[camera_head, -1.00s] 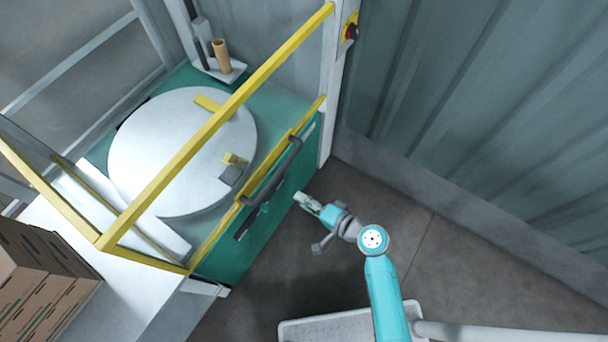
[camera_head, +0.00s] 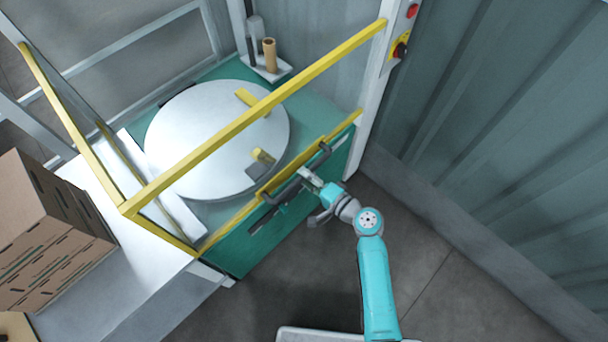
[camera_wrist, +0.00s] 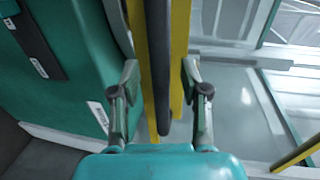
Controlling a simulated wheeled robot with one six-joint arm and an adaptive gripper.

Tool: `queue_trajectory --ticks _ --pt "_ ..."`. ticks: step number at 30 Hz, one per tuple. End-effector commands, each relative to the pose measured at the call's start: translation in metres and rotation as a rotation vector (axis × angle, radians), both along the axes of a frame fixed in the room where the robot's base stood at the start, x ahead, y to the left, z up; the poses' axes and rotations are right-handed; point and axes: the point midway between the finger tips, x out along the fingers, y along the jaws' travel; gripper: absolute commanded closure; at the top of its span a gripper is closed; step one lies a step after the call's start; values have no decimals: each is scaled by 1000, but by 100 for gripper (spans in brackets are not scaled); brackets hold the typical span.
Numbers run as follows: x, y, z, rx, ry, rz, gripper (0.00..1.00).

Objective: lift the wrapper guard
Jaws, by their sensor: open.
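The wrapper guard is a yellow-edged frame (camera_head: 255,115) in front of the round wrapper turntable (camera_head: 215,130). Its dark handle bar (camera_head: 283,190) runs along the lower yellow rail, over the green front panel (camera_head: 255,240). My gripper (camera_head: 308,178) is at the right part of the handle. In the wrist view, my gripper (camera_wrist: 160,72) is open, with one finger on each side of the dark handle (camera_wrist: 158,40) and yellow rail (camera_wrist: 181,50) beside it. The fingers are not closed on the bar; I cannot tell whether either touches it.
Stacked cardboard boxes (camera_head: 50,230) stand on a pale surface at the left. A post with a red button (camera_head: 400,50) and a corrugated wall (camera_head: 500,130) are on the right. Bare grey floor (camera_head: 430,270) lies around my arm.

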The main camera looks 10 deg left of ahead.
Motion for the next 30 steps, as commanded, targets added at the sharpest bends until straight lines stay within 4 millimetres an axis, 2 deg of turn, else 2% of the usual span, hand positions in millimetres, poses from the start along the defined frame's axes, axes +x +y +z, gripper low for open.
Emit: queue_trajectory --ticks 6,14,15,20,30 --pt "8 11 -3 0 0 0 55" --pt "9 12 -3 0 0 -1 55" --pt "9 12 -3 0 0 -1 60" --pt "9 12 -3 0 0 -1 100" --pt "11 12 0 -1 -1 -1 100"
